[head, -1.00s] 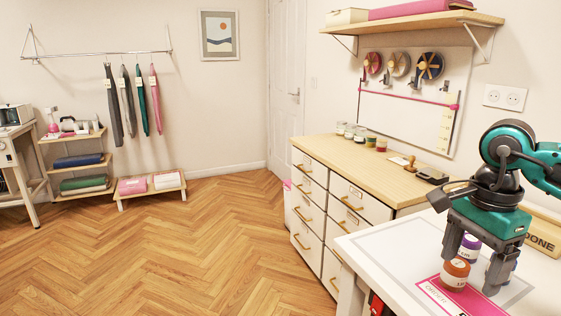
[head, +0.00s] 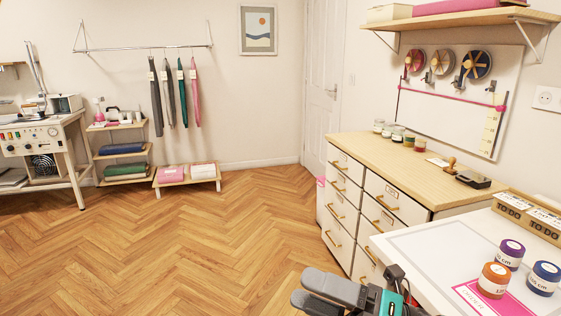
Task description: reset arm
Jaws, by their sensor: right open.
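My right gripper (head: 306,290) is at the bottom of the head view, with its dark grey fingers pointing left and a teal body behind them. It is open and empty, beside the left edge of the white table (head: 420,245). Much of the arm is cut off by the lower picture edge. My left gripper is not in view.
An orange spool (head: 493,284), a purple spool (head: 510,258) and a blue spool (head: 543,280) stand at or near a pink card (head: 470,296) on the table. A TO DO box (head: 530,216) is behind them. A drawer cabinet (head: 348,215) stands beyond; the left floor is clear.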

